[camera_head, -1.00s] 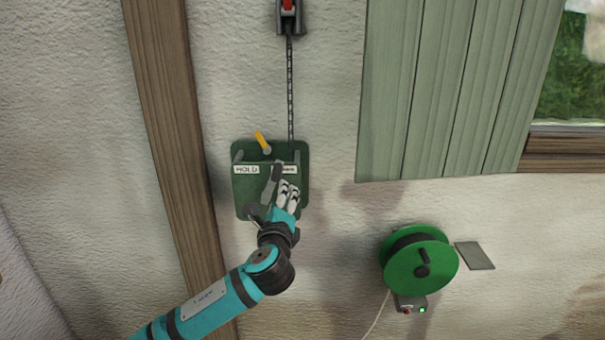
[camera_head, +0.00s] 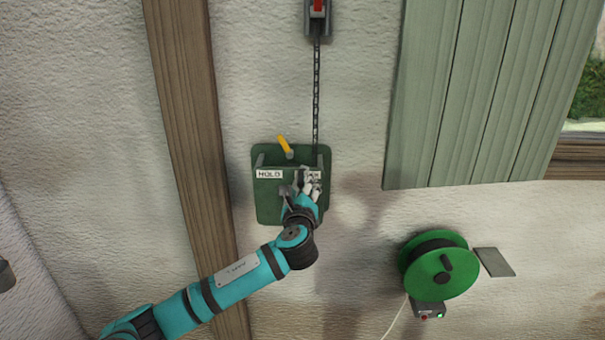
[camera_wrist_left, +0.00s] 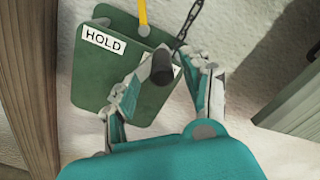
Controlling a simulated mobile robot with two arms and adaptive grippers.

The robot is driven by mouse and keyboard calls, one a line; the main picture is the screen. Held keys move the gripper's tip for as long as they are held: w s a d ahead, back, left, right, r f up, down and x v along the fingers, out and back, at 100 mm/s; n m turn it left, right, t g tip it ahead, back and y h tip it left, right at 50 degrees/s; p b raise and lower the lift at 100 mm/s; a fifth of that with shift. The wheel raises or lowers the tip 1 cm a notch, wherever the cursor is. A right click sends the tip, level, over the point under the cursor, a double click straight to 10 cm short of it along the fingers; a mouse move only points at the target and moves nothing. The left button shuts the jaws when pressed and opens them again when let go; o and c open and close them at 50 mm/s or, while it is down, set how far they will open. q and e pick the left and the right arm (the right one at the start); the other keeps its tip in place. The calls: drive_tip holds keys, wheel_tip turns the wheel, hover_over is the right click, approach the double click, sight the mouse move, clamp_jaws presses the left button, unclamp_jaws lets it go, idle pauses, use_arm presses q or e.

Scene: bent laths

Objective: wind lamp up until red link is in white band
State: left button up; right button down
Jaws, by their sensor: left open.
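A dark green winch plate (camera_head: 268,208) is on the wall, with a "HOLD" label (camera_head: 269,174) and a yellow lever (camera_head: 284,145) tilted up-left. A second label is partly covered by my fingers. A dark chain (camera_head: 316,95) runs up from the plate to a grey housing (camera_head: 307,22) with a red piece (camera_head: 318,6), cut by the top edge. I cannot make out a white band. My left gripper (camera_head: 311,186) is open in front of the plate's right side. In the left wrist view, a dark crank knob (camera_wrist_left: 162,68) shows between its open fingers (camera_wrist_left: 165,82). My right gripper is not in view.
A wooden post (camera_head: 190,140) stands left of the plate. A green shutter (camera_head: 470,95) is at the right, beside a window. A green cable reel (camera_head: 425,270) hangs lower right, with a small box (camera_head: 429,312) below it. Bare wall lies between plate and reel.

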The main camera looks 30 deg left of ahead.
use_arm(q)
drive_tip(key=shift+p+x, duration=0.45)
drive_tip(key=shift+x, duration=2.15)
drive_tip(key=shift+w+d, duration=0.1)
drive_tip(key=shift+d, duration=0.05)
drive_tip(key=shift+c, duration=0.4)
clamp_jaws()
